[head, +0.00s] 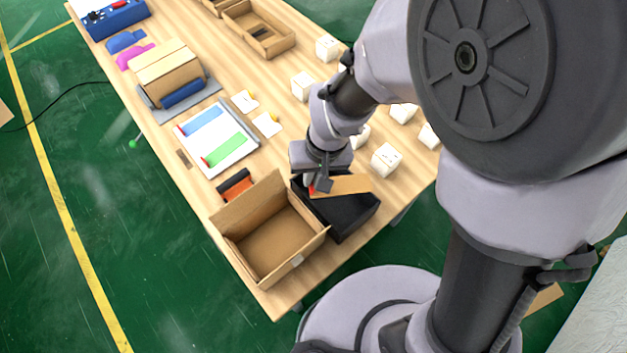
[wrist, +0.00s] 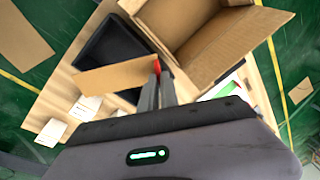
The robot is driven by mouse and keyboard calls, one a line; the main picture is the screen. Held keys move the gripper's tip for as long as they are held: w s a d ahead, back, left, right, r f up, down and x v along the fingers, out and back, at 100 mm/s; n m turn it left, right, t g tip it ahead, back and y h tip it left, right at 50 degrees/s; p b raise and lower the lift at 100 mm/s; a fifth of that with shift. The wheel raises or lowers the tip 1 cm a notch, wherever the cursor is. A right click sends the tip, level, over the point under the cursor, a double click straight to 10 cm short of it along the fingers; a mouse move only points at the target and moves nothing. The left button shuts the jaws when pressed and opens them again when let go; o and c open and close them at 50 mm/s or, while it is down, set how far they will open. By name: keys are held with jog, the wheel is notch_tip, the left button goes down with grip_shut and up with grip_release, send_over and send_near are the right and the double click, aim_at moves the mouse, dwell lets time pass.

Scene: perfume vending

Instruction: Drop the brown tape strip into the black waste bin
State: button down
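The brown tape strip (head: 347,186) has a red end and extends to the right from my gripper (head: 318,188). My gripper is shut on the strip near this red end. The strip is above the black waste bin (head: 352,222), which stands open at the table's near right corner. In the wrist view the strip (wrist: 112,77) reaches left from the fingertips (wrist: 158,74), across part of the bin (wrist: 108,48). The strip and my gripper hide part of the bin's inside.
An open cardboard box (head: 270,245) stands directly left of the bin, flaps raised. A white tray (head: 218,140) with blue and green pieces lies behind it. Several white cubes (head: 386,160) stand behind and right of the bin. The table edge is close in front.

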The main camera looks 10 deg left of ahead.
aim_at(342, 183)
jog(key=shift+r, duration=0.8)
jog(key=shift+w+f, duration=0.1)
jog(key=w+f+b, duration=0.1)
jog(key=b, duration=0.2)
jog(key=d+f+b, duration=0.1)
jog(key=b, duration=0.3)
jog(key=w+d+f+b, duration=0.1)
jog(key=b, duration=0.2)
jog(key=shift+w+d+f+b, duration=0.1)
jog(key=shift+w+f+b, duration=0.2)
jog(key=shift+f, duration=0.05)
jog(key=c, duration=1.5)
grip_release()
jog(key=shift+c, duration=0.2)
